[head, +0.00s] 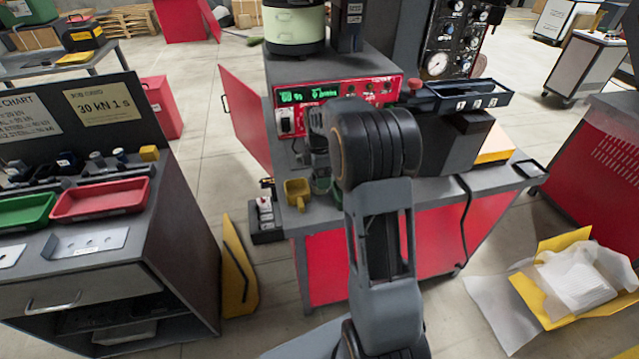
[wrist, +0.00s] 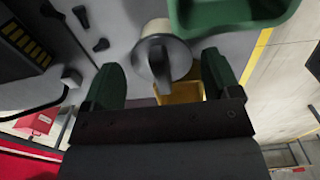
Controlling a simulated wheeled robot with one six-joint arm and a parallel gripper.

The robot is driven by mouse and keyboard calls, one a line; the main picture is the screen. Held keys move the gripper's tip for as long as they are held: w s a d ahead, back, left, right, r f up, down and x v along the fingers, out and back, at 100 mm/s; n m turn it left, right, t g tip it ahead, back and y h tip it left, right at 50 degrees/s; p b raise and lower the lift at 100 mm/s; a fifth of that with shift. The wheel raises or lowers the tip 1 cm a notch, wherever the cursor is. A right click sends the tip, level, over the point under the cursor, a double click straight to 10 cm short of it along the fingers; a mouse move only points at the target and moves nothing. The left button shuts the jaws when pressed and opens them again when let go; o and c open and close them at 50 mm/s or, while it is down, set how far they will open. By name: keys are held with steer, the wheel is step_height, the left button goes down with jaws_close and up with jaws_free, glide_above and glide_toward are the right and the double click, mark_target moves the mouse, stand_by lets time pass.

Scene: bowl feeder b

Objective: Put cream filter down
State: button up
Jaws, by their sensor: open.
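In the wrist view a round cream part with a grey bar across it (wrist: 178,52), which I take to be the cream filter, is at the grey surface between the two green fingers. My gripper (wrist: 162,78) is open, with one finger on each side of it and visible gaps to both. I cannot tell whether the filter rests fully on the surface. In the head view my arm hides most of the gripper and I cannot make out the filter.
A yellow cup (head: 297,192) stands at the bench's near left corner; a yellow thing (wrist: 180,93) shows behind the filter in the wrist view. A green tray (wrist: 232,14) is close by. Small dark parts (wrist: 82,17) lie left. A red-fronted control box (head: 340,98) stands on the bench.

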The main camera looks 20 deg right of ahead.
steer(key=shift+f, duration=1.9)
steer(key=c, duration=0.9)
steer(key=shift+r, duration=0.1)
